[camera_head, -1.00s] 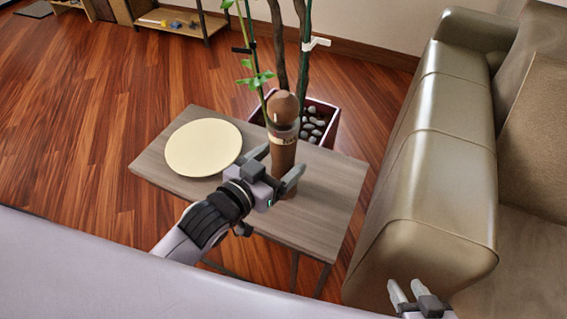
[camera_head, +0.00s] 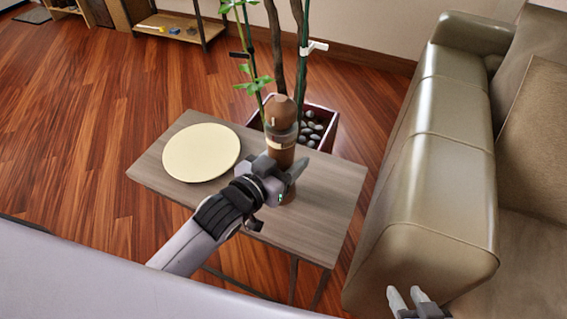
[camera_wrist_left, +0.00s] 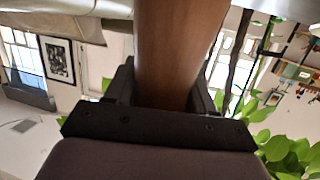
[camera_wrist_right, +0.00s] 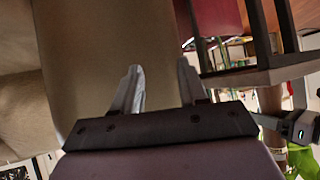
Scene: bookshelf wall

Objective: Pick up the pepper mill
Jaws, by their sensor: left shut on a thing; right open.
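The brown wooden pepper mill (camera_head: 282,148) stands upright on the small wooden side table (camera_head: 325,215), with a round knob on top. My left gripper (camera_head: 284,178) is shut around its lower body. In the left wrist view the mill's brown body (camera_wrist_left: 178,55) fills the space between the fingers. The mill's base is partly hidden behind the gripper. My right gripper (camera_head: 410,298) is open and empty, low at the right by the sofa arm; its spread fingers also show in the right wrist view (camera_wrist_right: 158,90).
A cream round plate (camera_head: 201,152) lies on the table left of the mill. A potted plant in a dark red planter (camera_head: 328,128) with stones stands just behind. A beige leather sofa (camera_head: 430,190) is close on the right. Open wooden floor lies to the left.

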